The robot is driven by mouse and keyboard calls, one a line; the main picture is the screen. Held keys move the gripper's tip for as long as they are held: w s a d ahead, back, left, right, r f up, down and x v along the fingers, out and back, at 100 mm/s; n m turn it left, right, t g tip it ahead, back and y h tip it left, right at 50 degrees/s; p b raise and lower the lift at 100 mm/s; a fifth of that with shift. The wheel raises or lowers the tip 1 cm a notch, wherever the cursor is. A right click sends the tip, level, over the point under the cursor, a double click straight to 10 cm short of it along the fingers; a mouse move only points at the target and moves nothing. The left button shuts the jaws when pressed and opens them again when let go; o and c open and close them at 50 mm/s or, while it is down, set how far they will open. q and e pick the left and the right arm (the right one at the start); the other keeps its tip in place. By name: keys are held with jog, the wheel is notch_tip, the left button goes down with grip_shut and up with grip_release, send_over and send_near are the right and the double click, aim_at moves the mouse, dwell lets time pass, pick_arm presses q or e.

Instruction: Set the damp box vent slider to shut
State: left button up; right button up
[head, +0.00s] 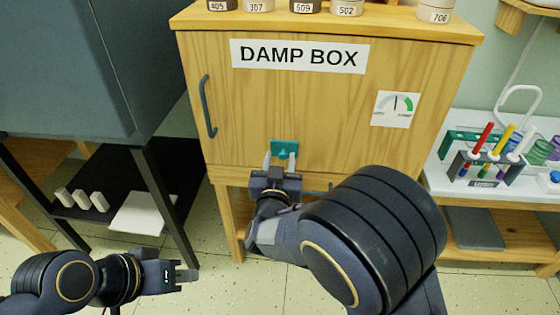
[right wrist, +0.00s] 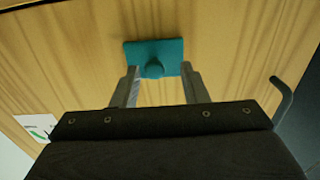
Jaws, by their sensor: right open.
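The damp box (head: 300,112) is a wooden cabinet with a "DAMP BOX" label (head: 300,56). The vent slider (head: 285,149) is a small teal plate low on its front.
A grey handle (head: 207,106) is on the box's left side and a dial gauge (head: 396,108) on its right. Numbered pots (head: 302,6) stand on top. A test tube rack (head: 490,160) is on the right shelf. A dark cabinet (head: 70,70) stands at the left.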

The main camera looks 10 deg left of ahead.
jog(key=s+p, duration=0.1)
jog(key=s, duration=0.7)
jog(key=shift+w, duration=0.1)
jog(key=s+d+r+m+g+y, duration=0.1)
jog(key=d+r+g+y, duration=0.2)
jog(key=d, duration=0.4)
jog(key=s+d+r+m+g+y, duration=0.1)
jog(key=d+g+y, duration=0.25)
jog(key=d, duration=0.25)
jog(key=s+d+f+g+h, duration=0.1)
jog(key=s+d+f+g, duration=0.15)
jog(key=s+d, duration=0.6)
jog(key=s+d+f+g+h, duration=0.1)
jog(key=s+d+g+h, duration=0.15)
jog(key=s+d, duration=0.65)
jog(key=s+a+r+p, duration=0.1)
jog(key=a+r+p, duration=0.1)
jog(key=r+p, duration=1.2)
jog(key=s+a+r+p, duration=0.1)
jog(key=a+r+p, duration=0.1)
jog(key=r+p, duration=1.3)
jog(key=shift+g+y+p, duration=0.4)
jog(key=shift+g, duration=0.05)
